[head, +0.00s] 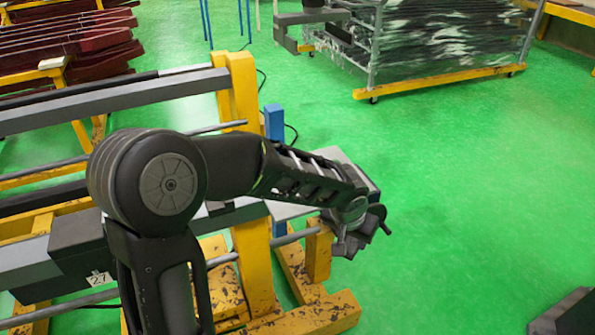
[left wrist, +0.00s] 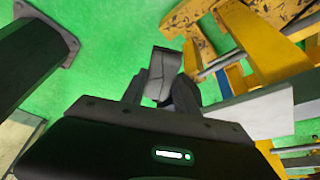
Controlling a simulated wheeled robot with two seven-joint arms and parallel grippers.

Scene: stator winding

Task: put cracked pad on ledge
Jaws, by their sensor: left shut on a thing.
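My left gripper (head: 362,232) is past the right end of the yellow stand, over green floor. In the left wrist view its fingers (left wrist: 160,92) are shut on a small grey piece, which I take to be the pad (left wrist: 164,66). In the head view the gripper is too dark to tell the pad apart. I cannot tell for sure which surface is the ledge. My right gripper is not in view.
A yellow stand (head: 255,262) with worn feet and grey rails (head: 110,95) fills the left. A light grey slab (head: 335,158) is just behind my left forearm. A wheeled rack (head: 440,45) stands at the back. Green floor on the right (head: 480,180) is mostly clear.

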